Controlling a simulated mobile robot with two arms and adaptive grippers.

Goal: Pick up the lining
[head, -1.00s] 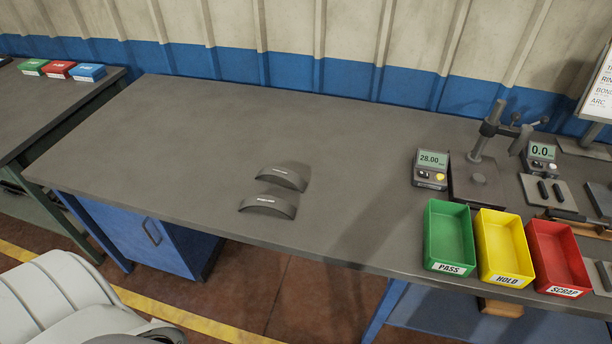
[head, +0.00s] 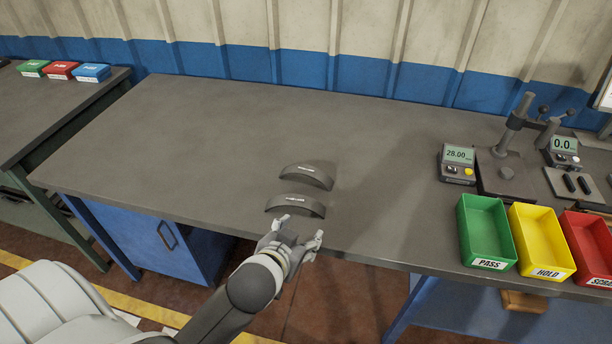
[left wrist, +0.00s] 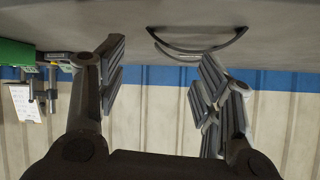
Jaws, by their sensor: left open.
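Two dark grey curved linings lie on the workbench, one behind the other, each with a small pale marking on top. The near lining (head: 296,206) is close to the front edge, and the far lining (head: 307,177) is just behind it. My left gripper (head: 303,230) is open and empty at the bench's front edge, just in front of the near lining and apart from it. In the left wrist view, the open fingers (left wrist: 160,75) frame empty space, and a curved lining (left wrist: 198,48) shows beyond them towards the right finger. My right gripper is not in view.
The grey workbench (head: 200,130) is clear left of and behind the linings. Green PASS (head: 487,263), yellow HOLD (head: 540,270) and red SCRAP (head: 592,277) bins stand at the right front. Behind them are a 28.00 readout (head: 457,160) and a gauge stand (head: 515,125).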

